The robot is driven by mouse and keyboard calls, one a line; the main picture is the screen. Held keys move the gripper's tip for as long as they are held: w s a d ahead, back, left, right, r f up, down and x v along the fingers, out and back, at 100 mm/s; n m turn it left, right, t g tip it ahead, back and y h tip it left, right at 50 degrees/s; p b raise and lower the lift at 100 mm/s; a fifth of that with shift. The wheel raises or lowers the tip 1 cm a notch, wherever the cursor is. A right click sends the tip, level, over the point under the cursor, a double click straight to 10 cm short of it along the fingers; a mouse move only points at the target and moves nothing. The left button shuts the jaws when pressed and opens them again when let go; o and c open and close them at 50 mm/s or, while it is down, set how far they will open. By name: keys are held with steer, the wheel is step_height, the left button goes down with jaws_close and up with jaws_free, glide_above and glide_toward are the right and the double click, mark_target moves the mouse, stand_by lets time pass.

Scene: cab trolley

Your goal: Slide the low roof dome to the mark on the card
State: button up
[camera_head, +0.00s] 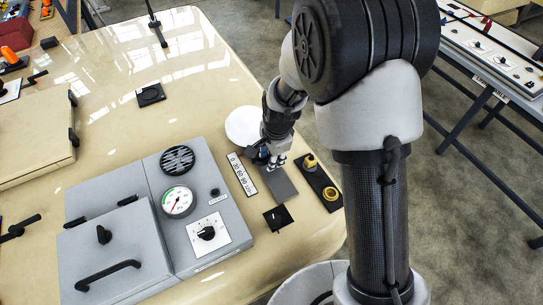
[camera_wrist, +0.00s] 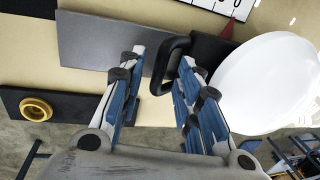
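The low roof dome is a round white disc-like dome (camera_head: 242,126) left of my gripper in the head view; it also shows large at the right of the wrist view (camera_wrist: 265,85). Beside it is a black handle (camera_wrist: 176,43) with a dark block (camera_wrist: 208,48) and a red pointer (camera_wrist: 229,30). The card (camera_head: 242,175) is a white strip with numbers; only its edge shows in the wrist view (camera_wrist: 222,6). My gripper (camera_head: 272,163) is open, its fingers (camera_wrist: 162,75) apart with part of the handle between them. Contact with the handle cannot be told.
A grey plate (camera_head: 279,184) lies just below my gripper. A black strip with brass knobs (camera_head: 319,184) is right of it, near the table's rounded edge. A small black square plate (camera_head: 278,218) is nearer. A grey panel with gauge (camera_head: 178,201) and dial stands left.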

jaws_close()
stand_by(0.7)
